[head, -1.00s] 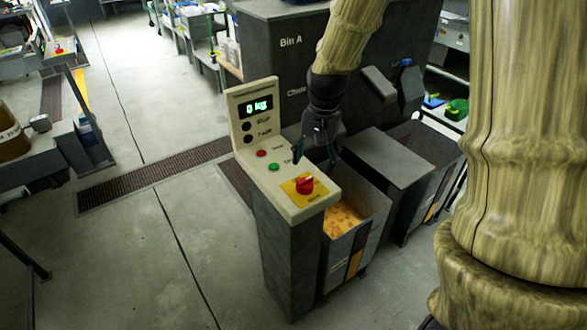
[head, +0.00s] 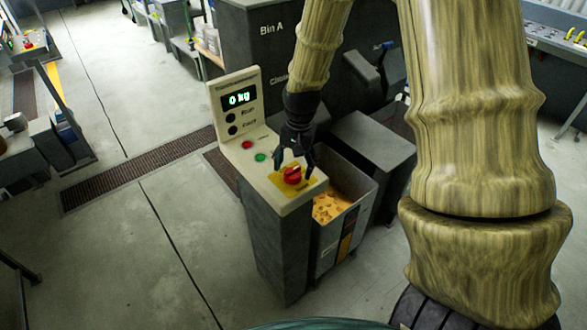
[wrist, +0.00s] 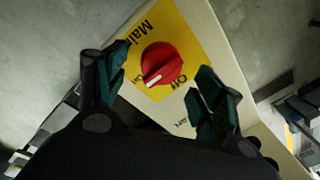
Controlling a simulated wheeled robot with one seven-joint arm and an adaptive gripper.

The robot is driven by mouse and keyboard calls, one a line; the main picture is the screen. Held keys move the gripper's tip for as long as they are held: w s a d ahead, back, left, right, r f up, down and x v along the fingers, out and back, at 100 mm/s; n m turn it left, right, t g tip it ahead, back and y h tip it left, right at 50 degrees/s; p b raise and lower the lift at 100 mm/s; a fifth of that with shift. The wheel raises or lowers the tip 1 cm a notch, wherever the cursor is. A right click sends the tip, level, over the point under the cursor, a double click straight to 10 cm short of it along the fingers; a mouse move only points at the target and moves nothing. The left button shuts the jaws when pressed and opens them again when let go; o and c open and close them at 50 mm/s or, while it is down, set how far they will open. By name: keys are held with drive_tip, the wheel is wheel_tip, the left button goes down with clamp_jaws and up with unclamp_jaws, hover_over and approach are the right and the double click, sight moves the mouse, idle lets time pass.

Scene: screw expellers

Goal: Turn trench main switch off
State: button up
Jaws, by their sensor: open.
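The main switch is a red rotary knob (head: 292,175) on a yellow plate (head: 280,187) at the front end of the pedestal's sloped top. In the wrist view the red knob (wrist: 162,63) has a white pointer mark toward its lower left. The yellow plate (wrist: 186,40) carries the words "Main" and "Off"; "Off" is at the lower right of the knob. My gripper (wrist: 160,92) is open and empty, its fingers to either side just short of the knob in that picture. In the head view my gripper (head: 296,165) is right at the knob; contact cannot be told.
The pedestal (head: 275,235) also bears a "0 kg" display (head: 239,98), a red button (head: 247,144) and a green button (head: 260,157). A bin with orange-yellow contents (head: 330,206) stands right beside it. Open floor (head: 130,250) lies to the left.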

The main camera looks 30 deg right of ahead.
sight(293, 174)
drive_tip(key=shift+a+f, duration=0.1)
drive_tip(key=shift+f, duration=1.35)
drive_tip(key=shift+w, duration=0.1)
drive_tip(key=shift+c, duration=0.3)
drive_tip(key=c, duration=1)
